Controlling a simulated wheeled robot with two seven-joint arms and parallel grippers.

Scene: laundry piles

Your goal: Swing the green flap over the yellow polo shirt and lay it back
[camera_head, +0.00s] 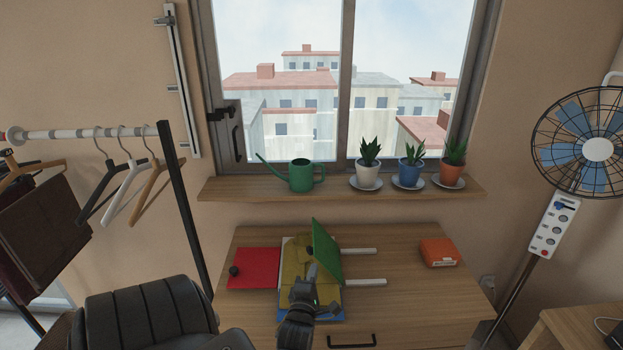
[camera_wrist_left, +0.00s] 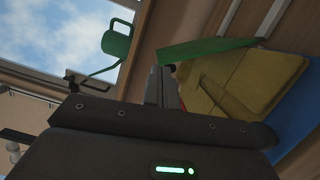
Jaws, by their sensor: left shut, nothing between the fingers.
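The yellow polo shirt (camera_head: 292,262) lies folded on the board's middle, and its yellow cloth shows large in the left wrist view (camera_wrist_left: 225,80). The green flap (camera_head: 325,250) is raised and tilted on the shirt's right side; it is seen nearly edge-on in the left wrist view (camera_wrist_left: 205,48). My left gripper (camera_head: 312,272) is shut and empty, over the shirt at the flap's left edge; its fingers (camera_wrist_left: 163,86) show close to a dark knob by the flap. I cannot tell whether they touch the flap. My right gripper is not in view.
The red flap (camera_head: 255,268) lies flat at the left with a dark knob. Blue board (camera_head: 327,312) shows at the front. Two pale rails (camera_head: 362,282) lie bare at the right. An orange box (camera_head: 439,252) stands farther right. A watering can (camera_head: 301,177) and potted plants stand on the sill.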

